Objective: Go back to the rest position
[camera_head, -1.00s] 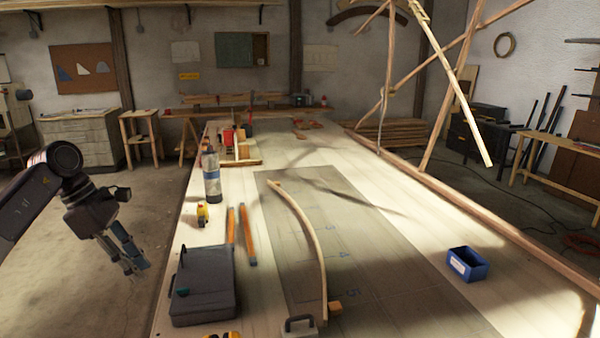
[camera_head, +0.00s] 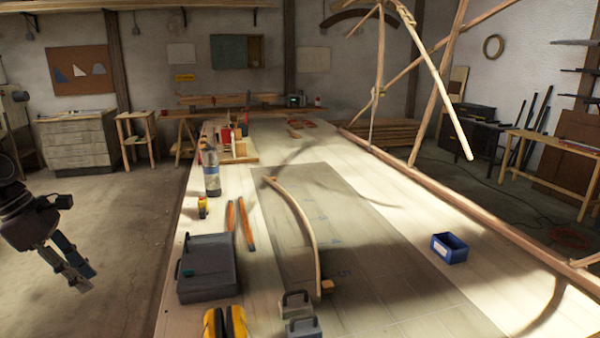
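My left gripper (camera_head: 70,270) hangs at the left edge of the head view, over the bare floor and left of the long table. Its fingers point down and to the right, and nothing shows between them. The fingers lie close together in this view, and I cannot tell whether they are apart or shut. My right gripper is not in view. A bent lath (camera_head: 300,225) lies on the dark board (camera_head: 375,285) on the table, apart from my gripper.
The long table (camera_head: 185,315) carries a grey case (camera_head: 207,268), a bottle (camera_head: 211,172), orange bars (camera_head: 245,225), a blue box (camera_head: 449,248), grey clamps or weights (camera_head: 302,328) and yellow-black items (camera_head: 236,322). Wooden poles (camera_head: 436,85) rise at the right. Floor (camera_head: 110,225) left of the table is clear.

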